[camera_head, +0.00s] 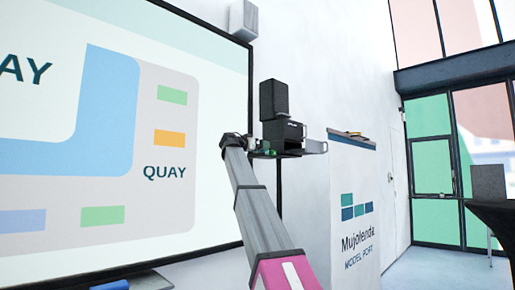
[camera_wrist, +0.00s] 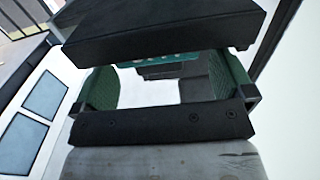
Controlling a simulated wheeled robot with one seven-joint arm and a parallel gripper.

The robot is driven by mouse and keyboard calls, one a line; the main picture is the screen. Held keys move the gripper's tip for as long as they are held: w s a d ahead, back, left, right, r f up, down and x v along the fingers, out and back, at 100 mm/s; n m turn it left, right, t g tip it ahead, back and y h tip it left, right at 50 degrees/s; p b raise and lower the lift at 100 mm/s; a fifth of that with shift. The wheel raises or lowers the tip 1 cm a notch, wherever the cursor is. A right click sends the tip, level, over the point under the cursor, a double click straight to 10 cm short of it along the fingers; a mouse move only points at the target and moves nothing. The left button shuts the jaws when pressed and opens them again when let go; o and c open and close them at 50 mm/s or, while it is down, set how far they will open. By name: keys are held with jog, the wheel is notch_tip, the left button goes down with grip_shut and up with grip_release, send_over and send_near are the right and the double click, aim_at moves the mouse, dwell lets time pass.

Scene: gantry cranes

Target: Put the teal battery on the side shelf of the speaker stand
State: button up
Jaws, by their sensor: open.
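My gripper (camera_head: 270,147) is at the end of my raised arm, beside the speaker stand. In the wrist view its jaws (camera_wrist: 167,88) are apart, with a green-lined finger at each side. A teal piece with pale marks (camera_wrist: 165,59), which looks like the teal battery, shows beyond the gap between the fingers, partly covered by a dark block. I cannot tell whether it rests on the side shelf. The black speaker (camera_head: 273,98) stands upright above the gripper in the head view. The stand's dark pole (camera_head: 279,180) runs down behind my arm. The side shelf is not clearly distinguishable.
A large wall screen (camera_head: 200,180) fills the left. A dark table (camera_head: 495,215) and chair (camera_head: 488,180) are at far right. Open floor lies between.

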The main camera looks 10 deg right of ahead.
jog(key=shift+r, duration=0.1)
jog(key=v, duration=1.2)
jog(key=w+d+f+n+g+y, duration=0.1)
jog(key=w+d+f+n+y, duration=0.1)
jog(key=f, duration=1.3)
jog(key=w+d+f+n+y, duration=0.2)
jog(key=f+n, duration=0.1)
jog(key=f, duration=1.2)
jog(key=s+d+f+n+g+y, duration=0.1)
jog(key=s+d+f+g+y, duration=0.1)
jog(key=f, duration=1)
jog(key=s+d+f+n+g+y, duration=0.1)
jog(key=s+f+n, duration=0.15)
jog(key=f, duration=0.95)
jog(key=s+d+f+g+y, duration=0.1)
jog(key=s+f, duration=0.3)
jog(key=f, duration=0.3)
jog(key=s+d+f+n+g+y, duration=0.1)
jog(key=s+f, duration=0.3)
jog(key=f, duration=0.3)
jog(key=s+d+f+g+y, duration=0.1)
jog(key=s+f, duration=0.3)
jog(key=f, duration=0.3)
jog(key=s+f+n+g+y, duration=0.1)
jog(key=s+f+g+y, duration=0.2)
jog(key=s+f, duration=1.3)
jog(key=shift+s+f+g+y, duration=0.2)
jog(key=shift+s+g+y, duration=0.1)
jog(key=shift+s+y, duration=0.55)
